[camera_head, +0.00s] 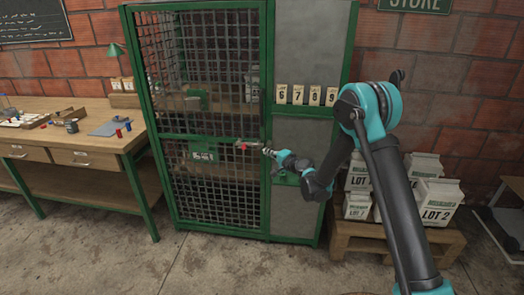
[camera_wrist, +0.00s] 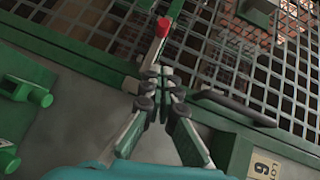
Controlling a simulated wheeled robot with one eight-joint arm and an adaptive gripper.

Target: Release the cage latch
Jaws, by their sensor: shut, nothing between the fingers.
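The cage (camera_head: 200,120) is a green-framed mesh door with solid grey panels on its right side. A pale lever with a red end (camera_head: 243,147) lies against the door's middle rail; I take it for the latch. In the wrist view the red end (camera_wrist: 163,27) shows just beyond my fingertips, over the mesh. My gripper (camera_head: 268,152) is shut and empty, its fingers (camera_wrist: 157,78) together by the near end of the lever. I cannot tell whether they touch it. The lever's near end is partly hidden by the fingers.
A dark bar-like handle (camera_wrist: 235,107) lies right of my fingers, and a green bracket (camera_wrist: 22,90) to the left. A workbench (camera_head: 75,155) stands left; white lot bags (camera_head: 435,200) on a pallet stand right.

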